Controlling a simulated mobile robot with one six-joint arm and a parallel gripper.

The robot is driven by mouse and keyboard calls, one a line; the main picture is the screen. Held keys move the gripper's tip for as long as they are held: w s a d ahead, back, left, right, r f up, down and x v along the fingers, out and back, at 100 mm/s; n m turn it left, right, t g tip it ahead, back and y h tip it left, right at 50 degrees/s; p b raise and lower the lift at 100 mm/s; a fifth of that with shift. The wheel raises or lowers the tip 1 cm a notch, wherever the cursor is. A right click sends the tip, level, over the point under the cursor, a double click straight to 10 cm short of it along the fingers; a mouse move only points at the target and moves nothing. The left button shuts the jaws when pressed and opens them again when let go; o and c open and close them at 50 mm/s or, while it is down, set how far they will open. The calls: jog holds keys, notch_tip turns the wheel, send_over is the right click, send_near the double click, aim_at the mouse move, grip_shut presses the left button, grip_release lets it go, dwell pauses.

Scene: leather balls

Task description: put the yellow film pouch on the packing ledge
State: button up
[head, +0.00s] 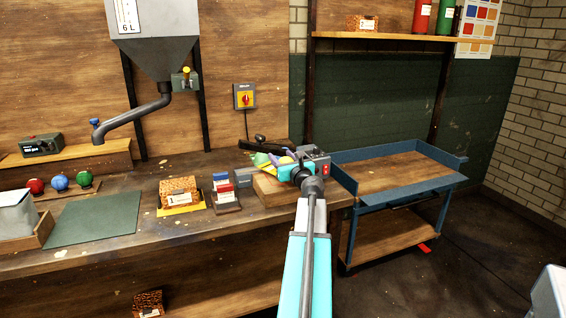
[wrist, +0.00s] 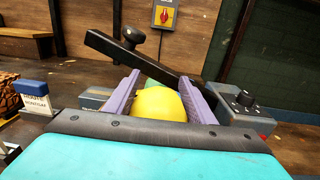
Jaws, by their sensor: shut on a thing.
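The yellow film pouch (wrist: 160,104) is between the two purple fingers of my gripper (wrist: 158,92), which is shut on it. It looks rounded in the wrist view, and its lower part is hidden by my gripper body. In the head view my gripper (head: 279,163) is over the right end of the workbench, at a grey sealer-like device (head: 316,163) with a knob and a black lever (wrist: 135,58). A green thing (head: 260,159) is just beyond the pouch. The blue-rimmed wooden ledge (head: 385,174), likely the packing ledge, is to the right and looks empty.
Red, blue and green balls (head: 59,182) sit farther left. A dark post (head: 437,83) rises behind the blue-rimmed ledge. A hopper spout (head: 133,118) overhangs the bench.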

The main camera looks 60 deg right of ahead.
jog(key=shift+r, duration=0.75)
jog(key=b+v, duration=0.2)
jog(key=v, duration=1.1)
jog(key=shift+a+r, duration=0.3)
jog(key=shift+a, duration=0.3)
jog(key=shift+s+b, duration=0.1)
jog(key=shift+b, duration=0.4)
jog(key=b+v, duration=0.1)
jog(key=b, duration=0.3)
jog(key=shift+s+a+r+b, duration=0.15)
jog(key=shift+s+a+b, duration=0.05)
jog(key=shift+b, duration=0.15)
jog(key=shift+s+a+r+b, duration=0.1)
jog(key=shift+s+a+b, duration=0.1)
jog(key=shift+b, duration=0.5)
jog(key=shift+r, duration=0.2)
